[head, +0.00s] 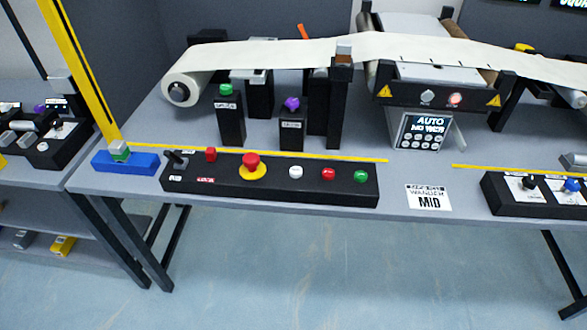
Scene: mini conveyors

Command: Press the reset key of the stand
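A long black control box (220,188) lies along the front edge of the grey table. Neither of my grippers is in view.
A blue block (125,162) with a green-and-grey top stands left of the box. Behind are black posts with a green knob (226,90) and a purple knob (292,104), and a white web on rollers. A "MID" card (428,198) and a second panel (535,196) lie right.

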